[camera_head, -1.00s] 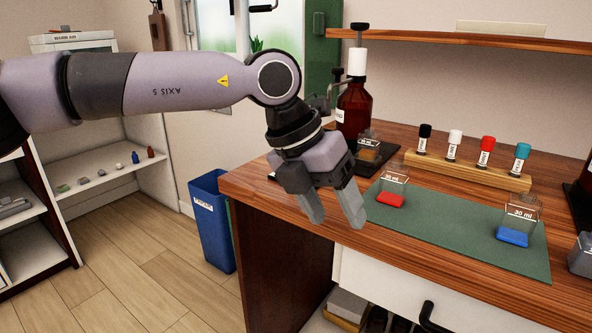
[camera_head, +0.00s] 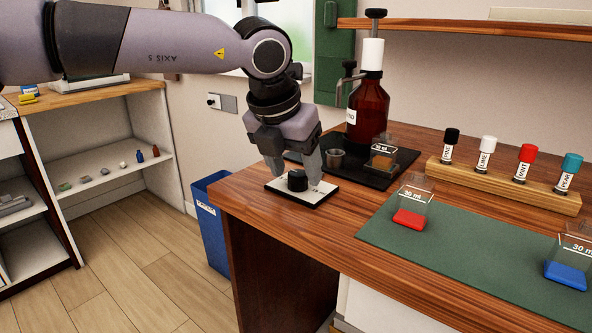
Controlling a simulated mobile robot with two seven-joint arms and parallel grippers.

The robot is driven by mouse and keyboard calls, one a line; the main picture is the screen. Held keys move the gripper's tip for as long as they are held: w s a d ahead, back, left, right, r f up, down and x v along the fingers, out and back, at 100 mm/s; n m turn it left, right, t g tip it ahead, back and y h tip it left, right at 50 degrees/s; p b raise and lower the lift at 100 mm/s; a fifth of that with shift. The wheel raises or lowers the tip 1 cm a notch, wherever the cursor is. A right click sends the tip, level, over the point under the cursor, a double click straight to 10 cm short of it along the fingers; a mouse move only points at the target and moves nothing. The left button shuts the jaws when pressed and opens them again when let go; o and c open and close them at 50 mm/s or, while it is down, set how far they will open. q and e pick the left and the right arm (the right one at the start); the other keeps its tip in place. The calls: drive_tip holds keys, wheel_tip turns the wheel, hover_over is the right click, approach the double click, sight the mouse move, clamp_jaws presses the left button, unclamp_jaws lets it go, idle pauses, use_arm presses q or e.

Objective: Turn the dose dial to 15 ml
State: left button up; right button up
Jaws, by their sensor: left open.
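The dose dial is a black round knob (camera_head: 297,180) on a small white plate with a dark border (camera_head: 312,198), near the left front corner of the wooden bench. My left gripper (camera_head: 295,175) points down at the dial, with one finger on each side of the knob. Its fingers are open, and I cannot tell whether they touch the knob. The dial's markings are too small to read. My right gripper is not in view.
A green mat (camera_head: 470,252) carries a red-based beaker (camera_head: 411,205) and a blue-based beaker (camera_head: 570,262). A wooden rack (camera_head: 500,188) holds capped vials. A blue bin (camera_head: 211,225) stands left of the bench.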

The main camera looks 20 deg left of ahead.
use_arm(q)
drive_tip(key=shift+w+f, duration=0.2)
drive_tip(key=shift+f, duration=0.25)
drive_tip(key=c, duration=1)
drive_tip(key=shift+c, duration=0.2)
